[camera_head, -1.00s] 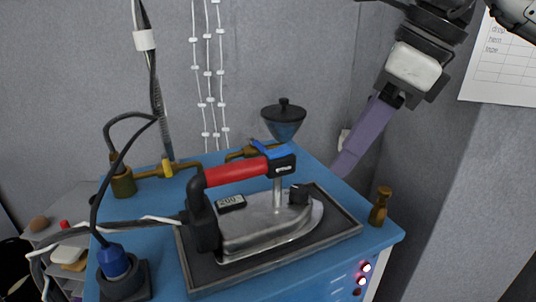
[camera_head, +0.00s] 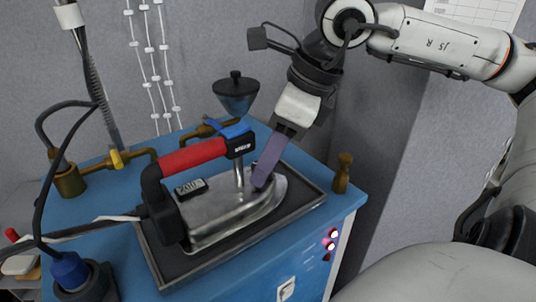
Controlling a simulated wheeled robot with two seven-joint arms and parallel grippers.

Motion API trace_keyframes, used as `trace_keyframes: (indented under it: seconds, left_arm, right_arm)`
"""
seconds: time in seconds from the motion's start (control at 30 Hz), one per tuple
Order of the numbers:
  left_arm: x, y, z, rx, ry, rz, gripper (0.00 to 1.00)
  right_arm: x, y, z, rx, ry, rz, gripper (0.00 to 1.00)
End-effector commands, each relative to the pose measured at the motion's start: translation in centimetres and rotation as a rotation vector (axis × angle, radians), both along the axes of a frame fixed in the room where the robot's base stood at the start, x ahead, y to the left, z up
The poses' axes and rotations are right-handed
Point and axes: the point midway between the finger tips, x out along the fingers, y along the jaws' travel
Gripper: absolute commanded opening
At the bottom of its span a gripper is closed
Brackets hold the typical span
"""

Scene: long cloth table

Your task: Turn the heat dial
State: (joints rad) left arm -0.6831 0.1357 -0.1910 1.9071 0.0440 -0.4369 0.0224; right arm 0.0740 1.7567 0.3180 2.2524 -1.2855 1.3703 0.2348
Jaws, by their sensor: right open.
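A steam iron (camera_head: 232,209) with a red handle and a small display rests on a dark tray (camera_head: 300,205) on the blue cabinet. In the earlier frame a black dial shows on the iron's top near the nose; now my right gripper (camera_head: 264,183) covers that spot. The gripper comes down from the upper right, its purple fingers at the top of the iron near the front post. The dial is hidden, so I cannot tell whether the fingers touch it. The gap between the fingers does not show from this side. My left gripper is out of view.
A dark funnel (camera_head: 236,95) stands behind the iron. A brass fitting (camera_head: 343,173) stands at the cabinet's right corner. Brass pipes and a blue-lever valve (camera_head: 228,130) run along the back. Cables lie at the left.

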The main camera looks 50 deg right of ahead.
Motion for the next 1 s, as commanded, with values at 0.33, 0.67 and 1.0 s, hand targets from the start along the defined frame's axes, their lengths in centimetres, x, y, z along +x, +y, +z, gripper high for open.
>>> trace_keyframes:
  seconds: [0.33, 0.67, 1.0]
  left_arm:
    - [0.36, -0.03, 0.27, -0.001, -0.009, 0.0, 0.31]
    - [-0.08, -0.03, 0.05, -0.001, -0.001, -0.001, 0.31]
    - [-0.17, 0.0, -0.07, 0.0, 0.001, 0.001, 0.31]
  right_arm:
    - [0.0, 0.0, 0.01, 0.001, 0.0, 0.0, 0.18]
    - [0.03, -0.03, 0.04, 0.001, 0.0, 0.019, 0.04]
    - [0.18, -0.26, 0.09, 0.001, 0.0, 0.199, 0.04]
